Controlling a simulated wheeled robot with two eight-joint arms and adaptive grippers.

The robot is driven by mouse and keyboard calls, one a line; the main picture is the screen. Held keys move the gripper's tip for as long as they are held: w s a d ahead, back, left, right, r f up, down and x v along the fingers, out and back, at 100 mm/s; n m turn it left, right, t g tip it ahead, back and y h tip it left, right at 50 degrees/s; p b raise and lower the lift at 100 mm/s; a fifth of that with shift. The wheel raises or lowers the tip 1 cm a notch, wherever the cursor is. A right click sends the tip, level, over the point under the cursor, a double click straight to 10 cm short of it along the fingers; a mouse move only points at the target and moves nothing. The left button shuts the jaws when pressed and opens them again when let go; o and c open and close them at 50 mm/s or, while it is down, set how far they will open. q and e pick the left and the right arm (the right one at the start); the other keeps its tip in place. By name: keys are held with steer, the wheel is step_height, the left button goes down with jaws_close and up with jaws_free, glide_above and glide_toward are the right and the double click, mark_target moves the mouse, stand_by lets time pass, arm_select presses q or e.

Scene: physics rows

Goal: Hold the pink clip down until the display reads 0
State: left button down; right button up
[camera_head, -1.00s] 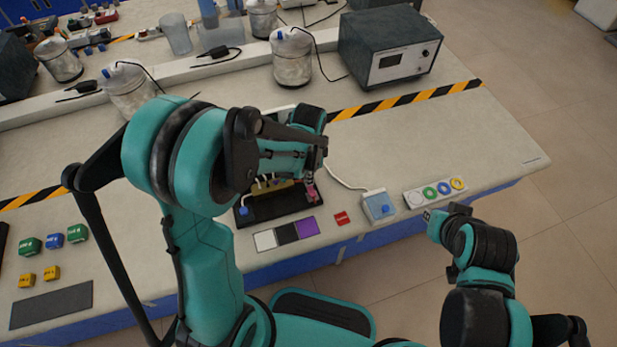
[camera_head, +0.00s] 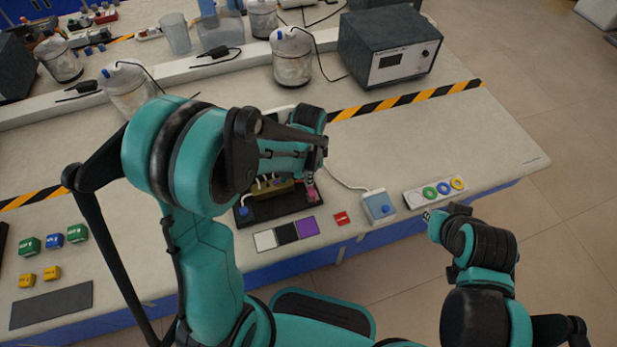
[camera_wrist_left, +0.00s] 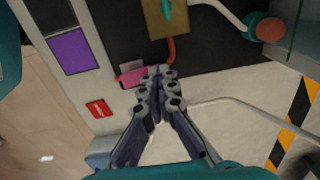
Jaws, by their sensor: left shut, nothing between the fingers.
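The pink clip (camera_head: 312,194) is at the right end of the dark board, partly hidden behind my left arm. It also shows in the left wrist view (camera_wrist_left: 131,74), beside the fingertips. My left gripper (camera_wrist_left: 160,73) is shut with nothing between its fingers; the tips are at the clip's edge, and I cannot tell whether they press on it. In the head view its fingers (camera_head: 311,178) are just above the clip. A grey instrument (camera_head: 376,40) at the back has a small dark display (camera_head: 390,60), too small to read. My right gripper (camera_head: 440,218) is off the table's front edge, its fingers unclear.
The dark board (camera_wrist_left: 215,60) carries a yellowish block (camera_wrist_left: 166,18) with a red wire. Black and purple patches, a red tag (camera_head: 342,218), a blue-button box (camera_head: 379,207) and a strip of coloured rings (camera_head: 435,192) lie nearby. Glass jars stand behind. The table's right end is clear.

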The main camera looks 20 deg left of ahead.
arm_select(q)
steer(key=shift+s+d, duration=0.1)
stand_by(0.3)
steer(key=shift+s+d+r, duration=0.3)
steer(key=shift+s+d, duration=0.05)
steer(key=shift+s, duration=0.2)
steer(key=shift+w+r+p, duration=0.1)
steer(key=shift+r+p, duration=0.4)
steer(key=shift+p, duration=0.1)
step_height(320, 180, up, 5)
steer(key=p, duration=0.3)
step_height(320, 180, up, 8)
steer(key=p, duration=0.3)
glide_above(310, 189)
